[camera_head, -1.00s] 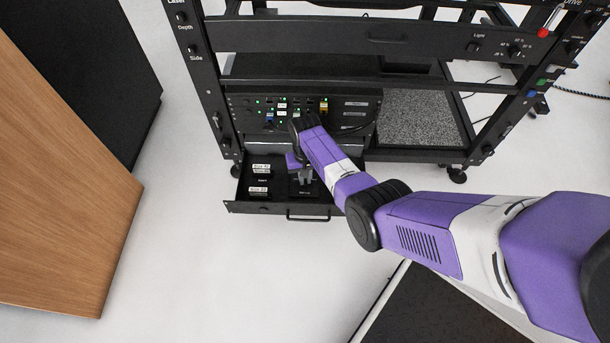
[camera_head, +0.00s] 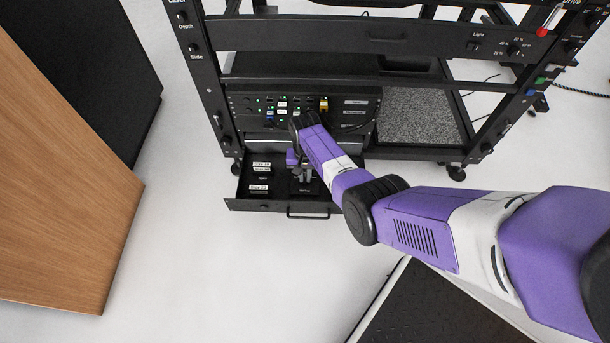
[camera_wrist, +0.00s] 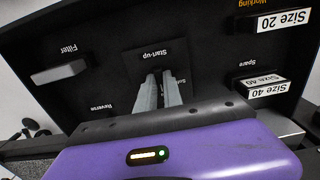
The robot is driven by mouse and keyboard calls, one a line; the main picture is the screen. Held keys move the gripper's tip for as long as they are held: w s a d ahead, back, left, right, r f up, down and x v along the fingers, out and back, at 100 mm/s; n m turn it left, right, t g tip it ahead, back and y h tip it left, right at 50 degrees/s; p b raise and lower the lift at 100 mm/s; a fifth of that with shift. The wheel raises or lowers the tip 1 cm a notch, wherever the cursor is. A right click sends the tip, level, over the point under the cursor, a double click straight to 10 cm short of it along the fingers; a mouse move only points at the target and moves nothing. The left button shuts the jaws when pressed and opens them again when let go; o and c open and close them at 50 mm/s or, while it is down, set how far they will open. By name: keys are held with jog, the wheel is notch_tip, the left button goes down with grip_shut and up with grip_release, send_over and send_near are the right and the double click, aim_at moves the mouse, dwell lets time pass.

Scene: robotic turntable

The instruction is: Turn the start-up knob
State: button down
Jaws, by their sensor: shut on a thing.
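The black drawer (camera_head: 275,209) at the bottom of the rack is pulled out. Inside it is a black panel (camera_wrist: 110,60), whose labels appear upside down in the wrist view. My gripper (camera_wrist: 160,82) points down at the square under the "Start-up" label (camera_wrist: 155,54). Its two grey fingers are close together, shut on the start-up knob, which they hide almost wholly. In the head view my gripper (camera_head: 303,176) is small and low over the right half of the drawer.
A grey block (camera_wrist: 60,72) sits by the "Filter" label. White "Size 20" (camera_wrist: 283,20) and "Size 40" (camera_wrist: 262,86) labelled pieces lie at the right in the wrist view. A connector panel (camera_head: 265,103) with green lights is behind the drawer. Floor in front is clear.

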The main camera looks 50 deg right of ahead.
aim_at(305, 178)
jog(key=c, duration=1.5)
grip_release()
notch_tip(305, 178, up, 8)
jog(key=p, duration=0.4)
jog(key=shift+p, duration=0.3)
jog(key=shift+f, duration=0.1)
